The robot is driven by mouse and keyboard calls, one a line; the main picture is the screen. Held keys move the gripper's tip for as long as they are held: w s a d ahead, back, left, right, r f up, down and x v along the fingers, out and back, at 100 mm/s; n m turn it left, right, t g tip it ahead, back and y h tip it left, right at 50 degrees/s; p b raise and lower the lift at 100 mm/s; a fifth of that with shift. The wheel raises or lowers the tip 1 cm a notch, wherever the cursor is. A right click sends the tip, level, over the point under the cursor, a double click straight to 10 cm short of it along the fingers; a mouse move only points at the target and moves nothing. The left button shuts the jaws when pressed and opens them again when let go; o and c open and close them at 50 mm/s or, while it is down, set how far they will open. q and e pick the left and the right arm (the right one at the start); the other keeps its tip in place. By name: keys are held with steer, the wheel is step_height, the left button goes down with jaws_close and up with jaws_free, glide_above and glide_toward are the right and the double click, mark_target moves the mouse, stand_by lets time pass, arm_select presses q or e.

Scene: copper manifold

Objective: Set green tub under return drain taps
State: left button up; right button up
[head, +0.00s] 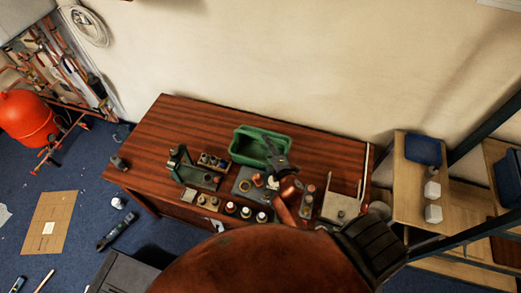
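The green tub (240,158) stands upright on the dark wooden desk, towards its back edge, and looks empty. My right gripper (274,157), dark grey, is at the tub's front right side and overlaps its rim. I cannot tell whether it touches the tub or whether its fingers are open or shut. Copper pipework (68,72) is mounted on a panel at the far left, above the floor. The return drain taps are too small to pick out there. My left gripper is not in view.
The desk (155,120) holds a green vise-like tool (180,165), small jars (231,207) and blocks. Cardboard (52,225) and a dark tool (117,232) lie on the blue floor. Shelving (408,190) stands at right.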

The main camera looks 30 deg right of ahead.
steer(key=x, duration=0.5)
steer(key=shift+s+d+r, duration=0.1)
steer(key=shift+d, duration=0.05)
steer(key=shift+c, duration=0.5)
jaws_close()
steer(key=shift+r, duration=0.1)
